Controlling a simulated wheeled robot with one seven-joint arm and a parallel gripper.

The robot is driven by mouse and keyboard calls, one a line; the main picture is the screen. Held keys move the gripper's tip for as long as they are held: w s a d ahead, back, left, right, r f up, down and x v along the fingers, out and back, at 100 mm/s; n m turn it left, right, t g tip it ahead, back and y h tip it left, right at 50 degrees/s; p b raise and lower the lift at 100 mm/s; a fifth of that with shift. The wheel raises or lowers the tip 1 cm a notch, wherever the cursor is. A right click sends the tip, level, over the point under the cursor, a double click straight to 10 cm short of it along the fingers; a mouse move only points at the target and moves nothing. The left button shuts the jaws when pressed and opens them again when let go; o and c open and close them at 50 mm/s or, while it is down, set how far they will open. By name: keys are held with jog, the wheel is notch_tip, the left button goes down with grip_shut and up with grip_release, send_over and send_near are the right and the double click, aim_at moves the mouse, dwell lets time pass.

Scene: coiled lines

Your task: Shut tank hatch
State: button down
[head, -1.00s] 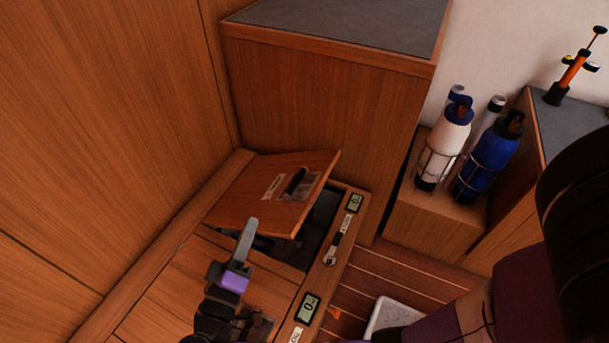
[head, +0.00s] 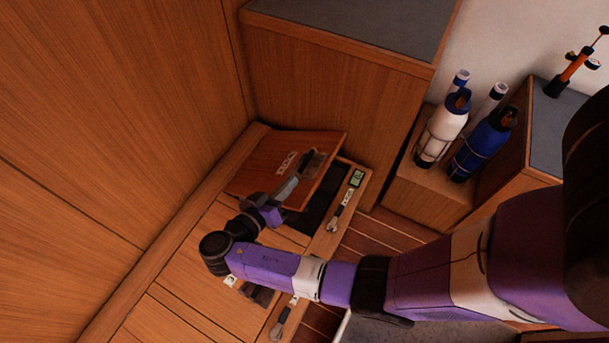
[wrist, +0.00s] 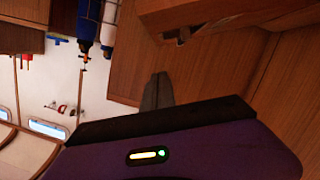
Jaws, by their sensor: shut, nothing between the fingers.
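The wooden tank hatch (head: 262,165) stands partly open, tilted above the dark opening (head: 318,208) in the bench top. It carries a label and a dark recessed handle near its right edge. My gripper (head: 292,184) is shut and empty, close to the hatch's front edge at the handle side; whether it touches cannot be told. In the wrist view my gripper (wrist: 156,88) points toward wood panelling, and a wooden edge, possibly the hatch, crosses the top right.
A small display (head: 356,179) and a latch (head: 334,223) sit on the bench rim right of the opening. A tall cabinet (head: 330,95) stands behind. White (head: 440,132) and blue (head: 484,145) bottles are racked at the right. Wooden walls close off the left.

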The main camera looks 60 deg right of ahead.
send_over(314, 178)
jog(key=w, duration=0.2)
jog(key=shift+s+a+f+p, duration=0.1)
jog(key=shift+a+f+p, duration=0.1)
jog(key=shift+f, duration=0.25)
jog(key=shift+a+f+p, duration=0.15)
jog(key=shift+f, duration=0.3)
jog(key=f, duration=0.1)
jog(key=s+f, duration=0.1)
jog(key=f, duration=0.1)
jog(key=shift+s+d, duration=0.15)
jog(key=shift+d, duration=0.05)
jog(key=shift+s+f, duration=0.25)
jog(key=shift+f, duration=0.15)
jog(key=s+f+m+b, duration=0.1)
jog(key=s+f+b, duration=0.2)
jog(key=f+b, duration=0.5)
jog(key=shift+s+f+t, duration=0.25)
jog(key=shift+s+t, duration=0.05)
jog(key=shift+s, duration=0.1)
jog(key=shift+d, duration=0.1)
